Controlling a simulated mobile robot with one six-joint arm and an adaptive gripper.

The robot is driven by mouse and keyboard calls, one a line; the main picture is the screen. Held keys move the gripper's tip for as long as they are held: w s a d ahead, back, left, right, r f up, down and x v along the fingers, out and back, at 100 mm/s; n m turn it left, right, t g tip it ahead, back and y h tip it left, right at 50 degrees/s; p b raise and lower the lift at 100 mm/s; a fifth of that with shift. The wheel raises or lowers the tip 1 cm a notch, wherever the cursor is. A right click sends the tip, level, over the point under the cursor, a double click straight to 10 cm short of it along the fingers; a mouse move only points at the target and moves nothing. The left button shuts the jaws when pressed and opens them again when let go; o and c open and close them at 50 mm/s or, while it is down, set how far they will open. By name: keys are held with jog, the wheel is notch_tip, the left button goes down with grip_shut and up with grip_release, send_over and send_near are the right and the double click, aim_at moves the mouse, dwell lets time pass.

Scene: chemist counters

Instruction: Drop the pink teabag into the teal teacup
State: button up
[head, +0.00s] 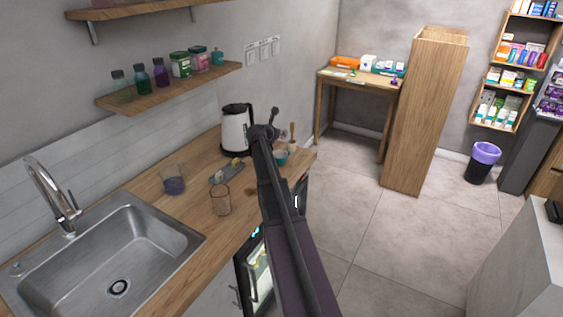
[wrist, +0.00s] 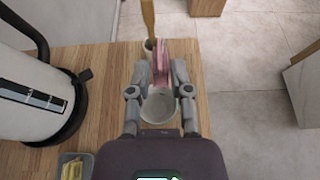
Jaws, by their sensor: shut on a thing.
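The pink teabag (wrist: 162,60) is held between the fingertips of my gripper (wrist: 161,72) in the wrist view. The teacup (wrist: 158,106) shows below and between the fingers, with a pale inside; the teabag appears at its far side in this view. I cannot tell how high the teabag is above the cup. In the head view a bit of the teal teacup (head: 281,158) shows beside my arm, near the counter's far end. My arm hides the gripper's fingers and the teabag there.
A white and black kettle (head: 236,130) stands left of my arm. A grey tray (head: 228,172) with yellow pieces and two glasses (head: 173,182) (head: 221,206) are on the wooden counter. A wooden-handled tool (wrist: 148,22) stands in a small holder just beyond the teacup.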

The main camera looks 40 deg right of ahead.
jog(key=shift+f+b, duration=1.65)
jog(key=shift+f, duration=0.25)
jog(key=o, duration=0.7)
jog(key=shift+o, duration=0.2)
jog(key=shift+r, duration=0.2)
